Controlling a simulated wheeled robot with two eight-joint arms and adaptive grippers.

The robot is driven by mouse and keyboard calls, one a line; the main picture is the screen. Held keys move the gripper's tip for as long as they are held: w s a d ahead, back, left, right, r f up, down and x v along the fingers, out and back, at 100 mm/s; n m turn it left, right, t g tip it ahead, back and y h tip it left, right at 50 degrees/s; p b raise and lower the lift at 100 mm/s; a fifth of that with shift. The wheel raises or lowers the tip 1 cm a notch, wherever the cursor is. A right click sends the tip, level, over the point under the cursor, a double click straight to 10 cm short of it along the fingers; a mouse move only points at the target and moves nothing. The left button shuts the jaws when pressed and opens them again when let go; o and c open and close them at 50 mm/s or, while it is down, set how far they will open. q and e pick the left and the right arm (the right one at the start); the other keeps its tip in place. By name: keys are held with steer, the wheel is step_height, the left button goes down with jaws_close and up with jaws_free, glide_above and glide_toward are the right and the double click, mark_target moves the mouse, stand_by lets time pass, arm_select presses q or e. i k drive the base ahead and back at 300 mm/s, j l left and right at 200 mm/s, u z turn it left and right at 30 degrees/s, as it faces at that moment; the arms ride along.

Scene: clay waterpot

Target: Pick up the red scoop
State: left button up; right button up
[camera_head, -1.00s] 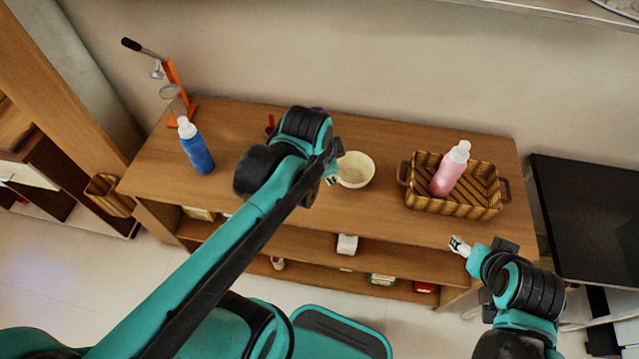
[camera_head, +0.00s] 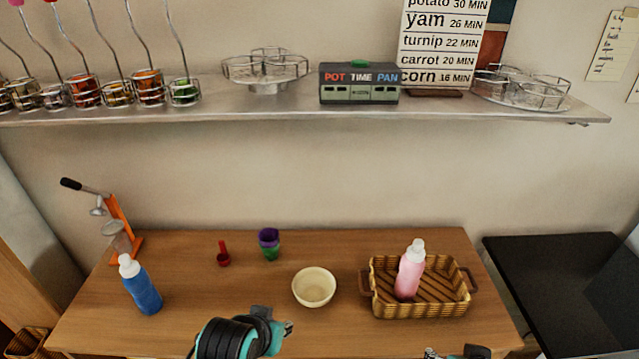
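The small red scoop (camera_head: 223,255) stands on the wooden table, left of a stack of purple and green cups. My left gripper (camera_head: 287,328) is at the table's front, below and to the right of the scoop and well apart from it. Its fingers are small and partly hidden, so I cannot tell whether they are open. My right gripper (camera_head: 431,353) shows only partly at the bottom edge, below the basket. Its state cannot be made out.
On the table (camera_head: 190,290) stand a blue bottle (camera_head: 143,288), an orange press (camera_head: 122,225), the cups (camera_head: 269,244), a cream bowl (camera_head: 314,288) and a wicker basket (camera_head: 420,304) holding a pink bottle (camera_head: 410,272). A metal shelf (camera_head: 300,107) runs above. The table around the scoop is clear.

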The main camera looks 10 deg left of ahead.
mark_target(222, 258)
steer(key=u, duration=1.25)
steer(key=z, duration=0.4)
steer(key=j+z, duration=0.1)
steer(key=z, duration=0.3)
steer(key=j+z, duration=0.1)
steer(key=z, duration=0.65)
steer(key=k+j+z, duration=0.1)
steer(key=j+z, duration=0.2)
steer(key=k+j+z, duration=0.1)
steer(key=j+z, duration=0.2)
steer(key=k+j+z, duration=0.2)
steer(key=j+z, duration=0.15)
steer(key=k+j+z, duration=0.4)
steer(key=k+j, duration=0.45)
steer(key=j, duration=0.15)
